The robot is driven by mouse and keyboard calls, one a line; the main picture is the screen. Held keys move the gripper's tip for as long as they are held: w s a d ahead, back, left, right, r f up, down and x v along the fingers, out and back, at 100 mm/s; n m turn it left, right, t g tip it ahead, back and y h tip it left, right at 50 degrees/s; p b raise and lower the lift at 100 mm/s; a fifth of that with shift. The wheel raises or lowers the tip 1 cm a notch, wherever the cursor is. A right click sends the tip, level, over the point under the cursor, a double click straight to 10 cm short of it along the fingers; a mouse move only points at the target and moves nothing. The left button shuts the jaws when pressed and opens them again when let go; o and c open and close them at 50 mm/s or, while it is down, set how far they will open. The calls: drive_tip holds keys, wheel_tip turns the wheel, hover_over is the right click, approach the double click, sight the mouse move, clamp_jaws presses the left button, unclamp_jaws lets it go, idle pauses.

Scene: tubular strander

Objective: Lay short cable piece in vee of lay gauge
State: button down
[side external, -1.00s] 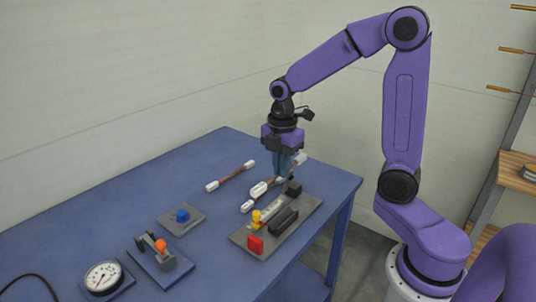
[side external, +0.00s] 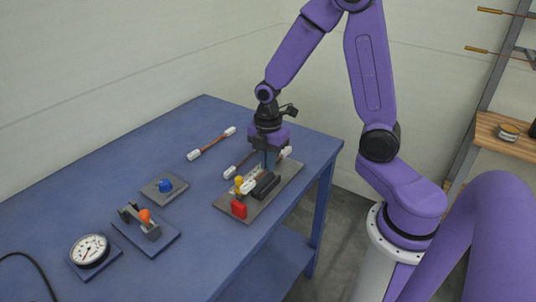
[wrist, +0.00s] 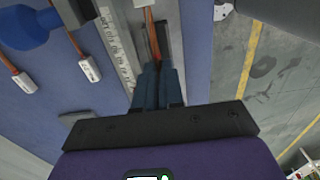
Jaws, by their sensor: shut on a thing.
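My gripper (side external: 270,160) points down over the lay gauge and is shut on a short cable piece. The piece has white ends, one (side external: 249,186) toward the yellow knob and the other (side external: 286,152) at the far side. Its reddish middle (wrist: 151,30) shows between the fingers (wrist: 158,85) in the wrist view. The lay gauge is a grey plate (side external: 229,203) with a black block (side external: 265,185), a yellow knob (side external: 239,182) and a red block (side external: 239,209). The piece lies low along the gauge; I cannot tell whether it touches the vee.
Another cable piece (side external: 211,144) lies on the blue table (side external: 110,180). A further white-ended piece (side external: 230,172) lies beside the gauge, partly hidden. A blue-knobbed plate (side external: 164,188), an orange-knobbed fixture (side external: 147,222) and a dial gauge (side external: 90,250) stand to the left.

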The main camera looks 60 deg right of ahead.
sight(269, 182)
drive_tip(key=shift+f, duration=1.7)
drive_tip(key=shift+s+f, duration=0.15)
drive_tip(key=shift+f, duration=0.3)
drive_tip(key=c, duration=1.3)
unclamp_jaws()
drive_tip(key=shift+o, duration=0.3)
drive_tip(key=shift+r, duration=0.3)
drive_tip(key=shift+o, duration=0.4)
wheel_tip(269, 182, up, 16)
drive_tip(key=shift+r, duration=0.25)
drive_tip(key=s+a+f+m, duration=0.2)
drive_tip(key=s+a, duration=0.1)
drive_tip(key=s, duration=0.7)
drive_tip(key=s+a+f+m, duration=0.1)
drive_tip(key=s+a+m, duration=0.2)
drive_tip(key=s, duration=0.7)
drive_tip(key=shift+a+f, duration=0.4)
drive_tip(key=shift+a, duration=0.25)
